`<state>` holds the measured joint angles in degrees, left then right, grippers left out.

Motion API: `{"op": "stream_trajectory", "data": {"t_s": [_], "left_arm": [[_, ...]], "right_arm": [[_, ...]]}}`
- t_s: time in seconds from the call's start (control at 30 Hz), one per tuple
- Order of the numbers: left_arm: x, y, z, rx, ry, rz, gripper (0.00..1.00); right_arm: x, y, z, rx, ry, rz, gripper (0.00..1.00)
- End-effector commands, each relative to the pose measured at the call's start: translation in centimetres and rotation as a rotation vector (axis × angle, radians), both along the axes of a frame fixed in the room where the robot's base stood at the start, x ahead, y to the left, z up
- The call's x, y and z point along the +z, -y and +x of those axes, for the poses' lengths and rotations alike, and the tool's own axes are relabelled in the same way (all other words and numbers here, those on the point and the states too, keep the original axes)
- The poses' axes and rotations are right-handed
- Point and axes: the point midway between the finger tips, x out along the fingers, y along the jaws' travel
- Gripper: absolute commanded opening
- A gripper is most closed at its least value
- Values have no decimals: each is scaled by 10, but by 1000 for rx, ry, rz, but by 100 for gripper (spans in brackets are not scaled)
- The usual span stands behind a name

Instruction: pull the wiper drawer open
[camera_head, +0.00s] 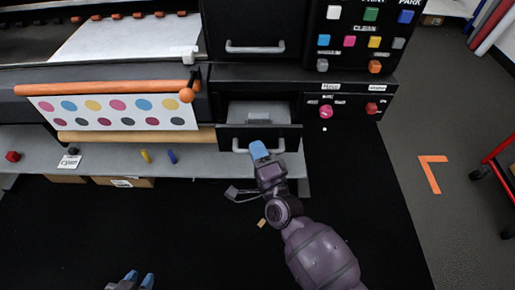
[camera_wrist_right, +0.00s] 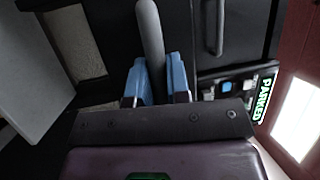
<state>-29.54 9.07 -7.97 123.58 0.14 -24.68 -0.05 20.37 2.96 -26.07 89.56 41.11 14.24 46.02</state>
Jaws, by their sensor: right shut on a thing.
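The wiper drawer (camera_head: 287,132) is a dark drawer under the printer's body, with a pale handle bar (camera_head: 240,147) on its front. It stands partly out, and its grey inside shows behind the front. My right gripper (camera_head: 259,150) is at the handle, with its blue fingertips on the bar. In the right wrist view the handle bar (camera_wrist_right: 150,35) runs between the two blue fingers of my right gripper (camera_wrist_right: 152,80), which are shut on it. My left gripper (camera_head: 139,280) is at the bottom edge of the head view, with two blue fingertips apart and nothing seen between them.
A closed drawer with a handle (camera_head: 255,47) is above. A button panel (camera_head: 360,40) is at the upper right. A printed sheet (camera_head: 118,112) hangs on the left between an orange bar and a tan roll. Dark floor below is mostly clear.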

Motion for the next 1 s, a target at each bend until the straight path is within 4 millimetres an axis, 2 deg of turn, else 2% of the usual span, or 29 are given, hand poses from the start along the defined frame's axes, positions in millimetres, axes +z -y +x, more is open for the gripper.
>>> {"op": "stream_trajectory", "data": {"t_s": [0.03,0.17,0.57,0.67,1.0], "left_arm": [[0,0,0,1,0,1,30],[0,-1,1,2,0,1,30],[2,-2,2,2,3,3,30],[4,-2,3,3,8,3,30],[8,-1,4,0,16,1,30]], "right_arm": [[0,0,0,0,-1,0,21],[0,0,0,0,-1,0,41],[-2,3,-6,0,-1,-1,41],[-3,9,-17,-1,-1,-1,41],[-13,31,-73,1,-1,-1,41]]}}
